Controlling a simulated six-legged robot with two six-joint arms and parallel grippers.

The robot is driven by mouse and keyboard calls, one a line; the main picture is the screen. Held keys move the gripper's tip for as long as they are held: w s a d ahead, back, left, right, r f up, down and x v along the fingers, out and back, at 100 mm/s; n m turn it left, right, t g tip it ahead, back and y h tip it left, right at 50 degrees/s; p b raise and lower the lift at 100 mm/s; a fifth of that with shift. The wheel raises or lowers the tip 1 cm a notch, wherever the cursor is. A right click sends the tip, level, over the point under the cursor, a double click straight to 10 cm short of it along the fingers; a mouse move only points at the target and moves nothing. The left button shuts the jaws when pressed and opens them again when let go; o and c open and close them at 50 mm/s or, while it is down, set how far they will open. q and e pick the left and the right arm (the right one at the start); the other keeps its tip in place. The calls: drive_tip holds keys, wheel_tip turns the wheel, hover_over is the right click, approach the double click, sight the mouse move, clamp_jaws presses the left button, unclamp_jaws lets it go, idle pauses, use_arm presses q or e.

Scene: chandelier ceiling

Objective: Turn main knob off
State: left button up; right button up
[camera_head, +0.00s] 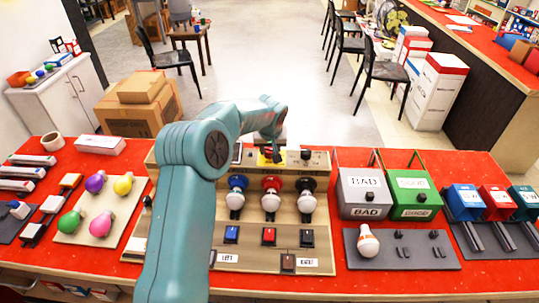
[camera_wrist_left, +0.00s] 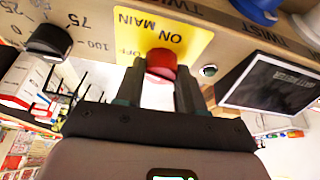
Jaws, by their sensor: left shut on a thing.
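The main knob (camera_wrist_left: 161,62) is red and sits on a yellow plate (camera_wrist_left: 186,40) marked MAIN, ON and OFF, which appears upside down in the left wrist view. My left gripper (camera_wrist_left: 158,80) is shut on the knob, with one dark finger on each side of it. In the head view my left gripper (camera_head: 271,148) is at the back of the beige test panel (camera_head: 160,240), and it mostly hides the knob. The yellow plate shows there only in part. I cannot tell which way the knob points. My right gripper is not in view.
Beside the plate are a black dial (camera_wrist_left: 48,42) and a dark screen (camera_wrist_left: 270,82). Bulbs in blue, red and black sockets (camera_head: 270,184) stand on the panel in front. BAD (camera_head: 365,194) and green (camera_head: 414,196) boxes stand to the right. Loose bulbs lie on a board (camera_head: 120,210) at left.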

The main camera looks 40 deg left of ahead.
use_arm(q)
drive_tip(key=shift+f+n+g+y+b, duration=0.15)
drive_tip(key=shift+n+g+y+b, duration=0.15)
drive_tip(key=shift+n+b, duration=0.7)
drive_tip(key=shift+n+g, duration=0.3)
drive_tip(key=shift+n, duration=0.5)
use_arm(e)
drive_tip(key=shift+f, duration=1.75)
use_arm(q)
drive_tip(key=shift+r, duration=0.2)
drive_tip(key=o, duration=1)
drive_tip(key=shift+d, duration=0.1)
drive_tip(key=shift+b, duration=0.3)
drive_tip(key=shift+d+r, duration=0.1)
drive_tip(key=shift+r, duration=0.25)
drive_tip(key=v, duration=1.5)
drive_tip(key=shift+d+r, duration=0.2)
drive_tip(key=shift+d, duration=0.2)
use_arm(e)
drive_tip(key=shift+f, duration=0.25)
